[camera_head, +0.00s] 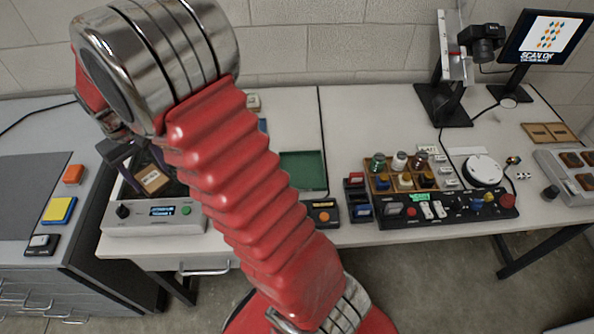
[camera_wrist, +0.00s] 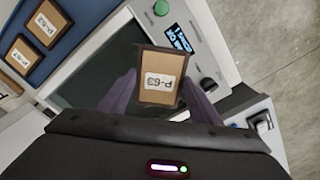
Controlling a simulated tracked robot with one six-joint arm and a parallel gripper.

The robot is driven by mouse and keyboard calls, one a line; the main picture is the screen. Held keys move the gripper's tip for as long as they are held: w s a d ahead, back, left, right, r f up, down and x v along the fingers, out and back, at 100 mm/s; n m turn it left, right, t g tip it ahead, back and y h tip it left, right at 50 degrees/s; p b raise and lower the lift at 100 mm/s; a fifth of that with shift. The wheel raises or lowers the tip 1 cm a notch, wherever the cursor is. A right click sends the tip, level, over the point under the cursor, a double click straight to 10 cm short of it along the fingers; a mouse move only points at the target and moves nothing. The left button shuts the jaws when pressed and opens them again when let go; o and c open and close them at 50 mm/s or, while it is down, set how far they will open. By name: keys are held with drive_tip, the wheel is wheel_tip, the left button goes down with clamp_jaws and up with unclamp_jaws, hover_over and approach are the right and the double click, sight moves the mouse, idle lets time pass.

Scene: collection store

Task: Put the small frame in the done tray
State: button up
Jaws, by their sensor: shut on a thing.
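The small frame (camera_wrist: 160,78) has a dark rim, a brown face and a white label, seen upside down in the wrist view. My gripper (camera_wrist: 160,98) is shut on it, with a purple finger at each side. The frame also shows in the head view (camera_head: 152,180), above the dark plate of a grey device, tilted; any contact with the plate is unclear. A green tray (camera_head: 303,188) lies empty on the table, right of my arm. A blue tray (camera_wrist: 62,50) holds brown labelled frames. Neither tray shows a readable done mark.
The grey device (camera_head: 155,222) has a knob, a lit display and a green button (camera_wrist: 161,8). A black control panel (camera_head: 450,209), a rack of small bottles and a camera stand (camera_head: 444,75) fill the right.

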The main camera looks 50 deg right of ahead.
drive_tip(key=s+d+m, duration=0.2)
drive_tip(key=s+d, duration=0.2)
drive_tip(key=d, duration=0.5)
drive_tip(key=s+d+m, duration=0.2)
drive_tip(key=s+d, duration=0.2)
drive_tip(key=d, duration=0.6)
drive_tip(key=s+d+f+m, duration=0.1)
drive_tip(key=s+d+m, duration=0.4)
drive_tip(key=s+d, duration=1)
drive_tip(key=shift+s, duration=0.65)
drive_tip(key=shift+f, duration=0.15)
hover_over(301, 171)
drive_tip(key=shift+f, duration=3.1)
drive_tip(key=shift+f, duration=1.85)
drive_tip(key=shift+f, duration=0.1)
drive_tip(key=o, duration=1.1)
